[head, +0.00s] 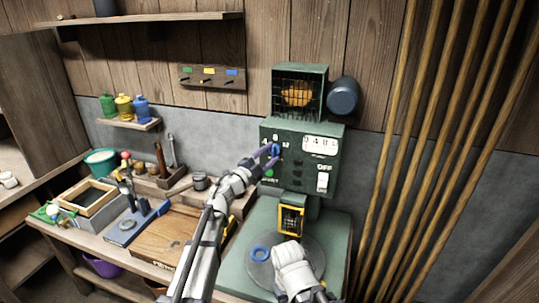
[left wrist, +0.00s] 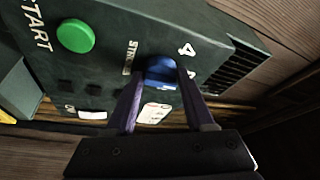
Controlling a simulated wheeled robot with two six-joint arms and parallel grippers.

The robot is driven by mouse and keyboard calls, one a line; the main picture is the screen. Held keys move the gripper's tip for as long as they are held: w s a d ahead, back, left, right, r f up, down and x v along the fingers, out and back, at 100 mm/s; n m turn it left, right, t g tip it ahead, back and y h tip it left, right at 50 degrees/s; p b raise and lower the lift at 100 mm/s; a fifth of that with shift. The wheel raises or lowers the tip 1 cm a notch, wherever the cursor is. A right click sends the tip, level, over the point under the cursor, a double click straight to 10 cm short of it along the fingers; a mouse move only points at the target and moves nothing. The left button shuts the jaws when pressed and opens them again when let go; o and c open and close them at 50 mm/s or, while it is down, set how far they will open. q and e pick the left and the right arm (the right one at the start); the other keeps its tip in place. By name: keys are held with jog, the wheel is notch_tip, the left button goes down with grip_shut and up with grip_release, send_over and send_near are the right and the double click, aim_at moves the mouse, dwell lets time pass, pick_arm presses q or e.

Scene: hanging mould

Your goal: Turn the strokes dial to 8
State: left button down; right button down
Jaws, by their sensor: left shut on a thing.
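The strokes dial (left wrist: 160,72) is a blue knob on the face of a green machine (head: 330,150). The left wrist view shows the word for strokes and a white 4 beside it. My left gripper (head: 270,150) is at the dial, its two purple fingers one on each side of it, shut on it. The fingers hide part of the dial, and I cannot read which number it points to. My right gripper (head: 318,296) is low at the front of the machine's base; its fingers cannot be made out.
A green START button (left wrist: 75,36) sits near the dial. A white OFF switch (head: 322,181) and a counter (head: 321,145) are on the same panel. Wooden poles (head: 430,150) stand at right.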

pick_arm(q)
jog(key=shift+c, duration=1.3)
grip_release()
jog(key=b+v, duration=0.1)
jog(key=v, duration=0.6)
jog(key=shift+s+a, duration=0.2)
jog(key=shift+s, duration=0.15)
